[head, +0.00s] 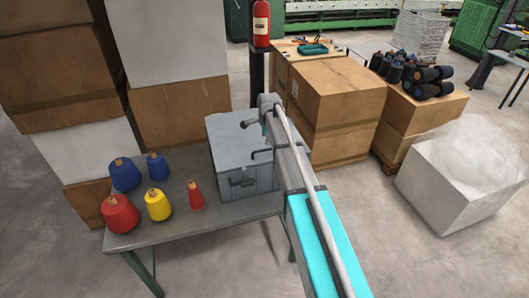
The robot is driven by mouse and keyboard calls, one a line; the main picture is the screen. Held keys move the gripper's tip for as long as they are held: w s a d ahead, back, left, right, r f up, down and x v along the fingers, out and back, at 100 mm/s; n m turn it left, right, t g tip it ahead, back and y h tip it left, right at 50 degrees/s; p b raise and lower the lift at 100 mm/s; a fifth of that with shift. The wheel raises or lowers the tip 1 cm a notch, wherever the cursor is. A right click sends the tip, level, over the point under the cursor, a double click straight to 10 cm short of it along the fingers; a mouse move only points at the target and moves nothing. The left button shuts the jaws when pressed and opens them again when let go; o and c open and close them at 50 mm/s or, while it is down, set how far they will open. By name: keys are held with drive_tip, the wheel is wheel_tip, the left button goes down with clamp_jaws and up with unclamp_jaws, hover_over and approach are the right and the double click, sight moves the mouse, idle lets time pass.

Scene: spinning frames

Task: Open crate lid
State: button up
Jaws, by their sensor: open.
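A grey metal crate (228,178) stands on the right part of a grey table (180,226). Its lid (228,130) looks shut and lies flat on top. A dark latch or handle (242,181) is on the crate's front face. A dark bar-like handle (261,154) shows near the lid's front edge. A small dark knobbed piece shows near the lid's back; I cannot tell what it belongs to. My arm reaches from the lower right across the crate's right side and hides part of it. I cannot make out my gripper's fingers.
Red, blue and yellow cones (157,204) stand on the table left of the crate. Stacked cardboard boxes (165,115) rise behind it, and more boxes (335,95) stand to the right. A fire extinguisher (261,23) is at the back. Floor is clear at the lower right.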

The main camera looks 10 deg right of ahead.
drive_tip(key=shift+w+f+b, duration=0.2)
drive_tip(key=shift+f+b, duration=0.85)
drive_tip(key=shift+f, duration=0.1)
drive_tip(key=shift+w+f+b, duration=0.25)
drive_tip(key=shift+f+b, duration=0.85)
drive_tip(key=shift+f, duration=0.1)
drive_tip(key=shift+w+f+b, duration=0.2)
drive_tip(key=shift+f+b, duration=0.85)
drive_tip(key=shift+f, duration=0.1)
clamp_jaws()
